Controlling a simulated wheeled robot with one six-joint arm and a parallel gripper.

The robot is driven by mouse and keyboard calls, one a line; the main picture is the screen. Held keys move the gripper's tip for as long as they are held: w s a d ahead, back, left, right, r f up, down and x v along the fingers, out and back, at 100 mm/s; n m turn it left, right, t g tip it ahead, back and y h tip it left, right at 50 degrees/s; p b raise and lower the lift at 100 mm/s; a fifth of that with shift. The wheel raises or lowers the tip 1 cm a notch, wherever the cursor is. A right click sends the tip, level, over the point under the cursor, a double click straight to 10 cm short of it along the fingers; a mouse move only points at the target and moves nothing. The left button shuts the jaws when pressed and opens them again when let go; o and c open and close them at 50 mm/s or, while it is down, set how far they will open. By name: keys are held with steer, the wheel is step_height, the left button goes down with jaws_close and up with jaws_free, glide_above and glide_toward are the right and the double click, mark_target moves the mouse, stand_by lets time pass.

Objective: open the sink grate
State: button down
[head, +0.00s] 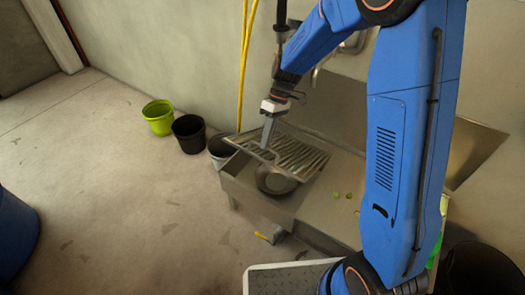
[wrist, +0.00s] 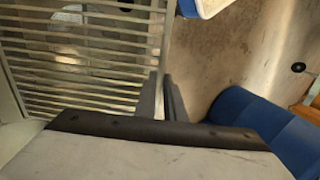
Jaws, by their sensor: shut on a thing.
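The sink grate (head: 300,158) is a metal frame with parallel bars, over the left part of the steel sink (head: 240,186). It appears raised at a tilt, and a round pan or bowl (head: 272,182) shows beneath it. My gripper (head: 267,143) is shut on the grate's left edge in the head view. In the wrist view the grate's bars (wrist: 85,60) fill the upper left, and my gripper's dark fingers (wrist: 166,100) close on its side rail. The grate's far edge is partly hard to make out.
Green (head: 158,117), black (head: 189,133) and grey (head: 221,147) buckets stand on the floor left of the sink. Yellow poles (head: 245,65) lean by the wall. Small green bits (head: 337,195) lie on the sink's right part. Open floor (head: 110,190) lies left.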

steer(key=shift+w+d+r, duration=0.35)
steer(key=shift+w+d, duration=0.3)
steer(key=shift+w, duration=0.1)
steer(key=c, duration=1.8)
jaws_free()
steer(key=shift+d+f, duration=0.1)
steer(key=shift+f, duration=0.05)
steer(key=shift+c, duration=0.2)
step_height(320, 180, up, 10)
steer(key=shift+s, duration=0.1)
